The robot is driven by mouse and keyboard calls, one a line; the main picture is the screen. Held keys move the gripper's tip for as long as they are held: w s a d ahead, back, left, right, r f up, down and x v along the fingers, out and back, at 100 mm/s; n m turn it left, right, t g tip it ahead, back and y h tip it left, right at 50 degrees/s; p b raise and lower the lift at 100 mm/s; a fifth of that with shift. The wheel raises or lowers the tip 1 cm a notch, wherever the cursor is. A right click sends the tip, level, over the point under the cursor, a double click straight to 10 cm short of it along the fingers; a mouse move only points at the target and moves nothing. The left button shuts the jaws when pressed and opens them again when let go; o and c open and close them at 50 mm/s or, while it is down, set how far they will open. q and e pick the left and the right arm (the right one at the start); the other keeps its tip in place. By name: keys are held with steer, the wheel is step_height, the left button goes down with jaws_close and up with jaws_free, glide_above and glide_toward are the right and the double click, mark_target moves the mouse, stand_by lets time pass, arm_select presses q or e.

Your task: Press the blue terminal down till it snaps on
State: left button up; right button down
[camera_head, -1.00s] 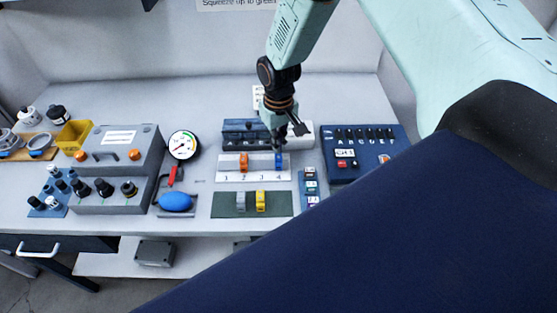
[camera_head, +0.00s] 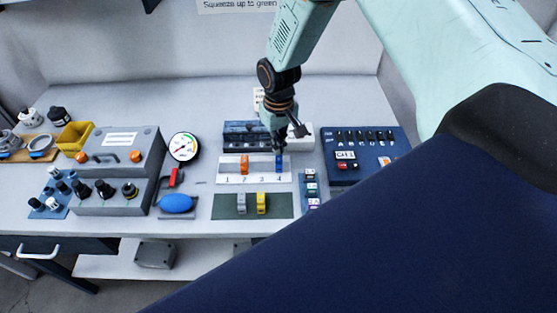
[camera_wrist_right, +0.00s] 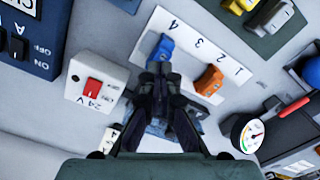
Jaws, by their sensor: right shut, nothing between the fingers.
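The blue terminal (camera_head: 279,163) stands at position 4 of the white numbered strip (camera_head: 233,180). In the right wrist view the blue terminal (camera_wrist_right: 163,47) shows just beyond my fingertips. My right gripper (camera_head: 279,149) is shut and empty, pointing down right at the terminal's upper end; in the right wrist view its fingers (camera_wrist_right: 160,68) are together. I cannot tell whether they touch the terminal, or whether it is fully seated. An orange terminal (camera_head: 244,164) stands near position 2 and also shows in the right wrist view (camera_wrist_right: 209,80). My left gripper is not in view.
A green mat (camera_head: 226,212) with a grey terminal (camera_head: 241,203) and a yellow terminal (camera_head: 261,202) lies in front. A blue bulb (camera_head: 176,203) and gauge (camera_head: 184,147) are left. A blue lettered panel (camera_head: 376,170) and white switch box (camera_wrist_right: 97,85) are close by.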

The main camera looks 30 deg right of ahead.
mark_target(279, 157)
steer(key=shift+f+b, duration=0.6)
steer(key=shift+f, duration=0.4)
stand_by(0.8)
steer(key=shift+r+p, duration=3.3)
steer(key=shift+r, duration=0.3)
steer(key=shift+f, duration=0.1)
